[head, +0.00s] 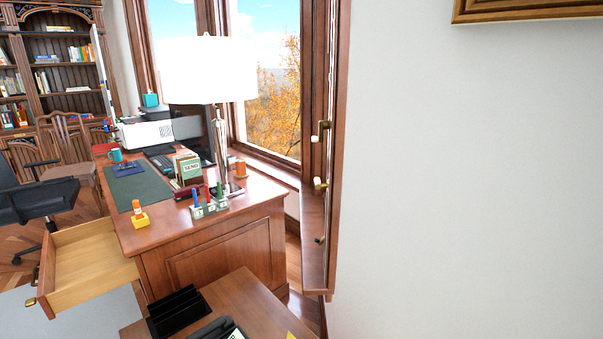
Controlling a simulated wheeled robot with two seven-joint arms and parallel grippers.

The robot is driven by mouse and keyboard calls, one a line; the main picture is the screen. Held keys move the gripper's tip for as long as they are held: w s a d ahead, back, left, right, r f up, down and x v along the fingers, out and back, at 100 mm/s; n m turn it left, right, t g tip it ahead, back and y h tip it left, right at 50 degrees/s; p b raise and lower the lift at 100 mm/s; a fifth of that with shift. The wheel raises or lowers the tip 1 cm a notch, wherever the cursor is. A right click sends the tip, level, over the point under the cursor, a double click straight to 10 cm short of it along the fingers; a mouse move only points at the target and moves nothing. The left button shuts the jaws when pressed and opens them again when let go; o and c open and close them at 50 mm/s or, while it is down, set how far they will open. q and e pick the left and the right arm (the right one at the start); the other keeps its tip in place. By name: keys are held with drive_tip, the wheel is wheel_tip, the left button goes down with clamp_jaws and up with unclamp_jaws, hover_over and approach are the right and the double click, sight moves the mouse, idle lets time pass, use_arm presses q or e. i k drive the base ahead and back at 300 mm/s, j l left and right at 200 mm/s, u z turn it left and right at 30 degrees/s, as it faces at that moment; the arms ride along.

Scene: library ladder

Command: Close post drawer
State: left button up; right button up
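A wooden desk (219,253) stands left of centre in the head view. One of its drawers (92,262) is pulled far out toward the lower left. The inside of the drawer is pale wood and looks empty. A brass knob (30,302) shows at the drawer's front, near the left edge. I cannot tell from the picture whether this is the post drawer. Neither of my grippers shows in this view.
A black office chair (38,200) stands left of the desk, near the drawer. A smaller wooden table (254,306) with a black tray (176,311) is at the bottom. A lamp (210,72) and a "SEND" box (190,169) stand on the desk. A white wall (470,180) fills the right.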

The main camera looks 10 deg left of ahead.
sight(80, 264)
drive_tip(key=j+u, duration=0.2)
drive_tip(key=j, duration=0.3)
drive_tip(key=j+u, duration=0.2)
drive_tip(key=j, duration=0.35)
drive_tip(key=j+u, duration=0.2)
drive_tip(key=j, duration=0.3)
drive_tip(key=i+j+u, duration=0.2)
drive_tip(key=j, duration=0.3)
drive_tip(key=j+u, duration=0.2)
drive_tip(key=j, duration=0.3)
drive_tip(key=i+j+u, duration=0.25)
drive_tip(key=j, duration=0.2)
drive_tip(key=k, duration=0.1)
